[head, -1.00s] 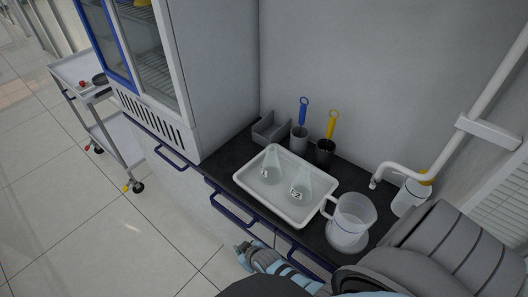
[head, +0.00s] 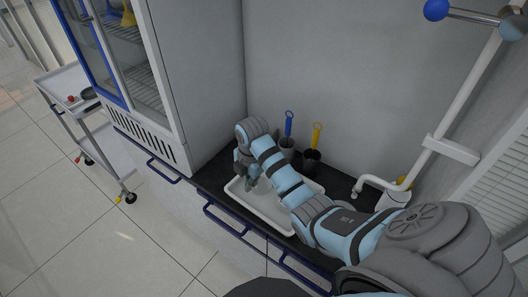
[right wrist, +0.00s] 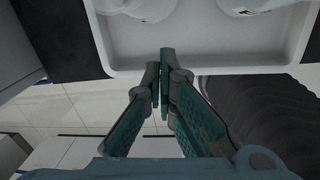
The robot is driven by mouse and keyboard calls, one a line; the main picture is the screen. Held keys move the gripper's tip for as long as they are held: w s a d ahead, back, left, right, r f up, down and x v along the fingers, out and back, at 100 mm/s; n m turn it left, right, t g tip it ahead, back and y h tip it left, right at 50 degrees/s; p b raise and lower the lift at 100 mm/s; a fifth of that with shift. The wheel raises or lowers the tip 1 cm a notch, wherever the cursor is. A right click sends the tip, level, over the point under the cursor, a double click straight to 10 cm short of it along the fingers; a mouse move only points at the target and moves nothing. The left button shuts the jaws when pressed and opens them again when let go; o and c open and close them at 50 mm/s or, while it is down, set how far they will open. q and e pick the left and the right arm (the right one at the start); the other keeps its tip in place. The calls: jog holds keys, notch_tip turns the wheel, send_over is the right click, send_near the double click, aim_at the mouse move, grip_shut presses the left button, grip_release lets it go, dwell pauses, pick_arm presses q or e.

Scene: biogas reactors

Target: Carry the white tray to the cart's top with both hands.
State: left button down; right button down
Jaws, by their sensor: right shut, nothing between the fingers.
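The white tray (head: 262,220) sits on the dark counter in the head view, partly covered by my right arm. Its rim (right wrist: 215,67) also shows in the right wrist view, with the lower parts of two clear flasks (right wrist: 147,8) inside. My right gripper (head: 248,180) reaches over the tray's left part in the head view. In the wrist view its fingers (right wrist: 160,62) are together and empty, with the tips at the tray's rim; whether they touch it I cannot tell. The cart (head: 70,80) stands at the far left, a red item and a dark dish on its top. My left gripper is not in view.
Two holders with a blue-handled (head: 289,125) and a yellow-handled tool (head: 316,135) stand behind the tray. A glass-door cabinet (head: 135,60) rises at the left of the counter. A white pipe (head: 440,140) runs at the right. The floor between counter and cart is clear.

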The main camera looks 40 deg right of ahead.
aim_at(258, 206)
jog(key=shift+n+g, duration=0.6)
jog(key=shift+n, duration=0.3)
jog(key=s+f, duration=0.1)
jog(key=f, duration=0.2)
jog(key=f+b, duration=0.1)
jog(key=f, duration=0.2)
jog(key=s+d+f, duration=0.1)
jog(key=f, duration=0.2)
jog(key=shift+s, duration=0.3)
jog(key=shift+b, duration=0.3)
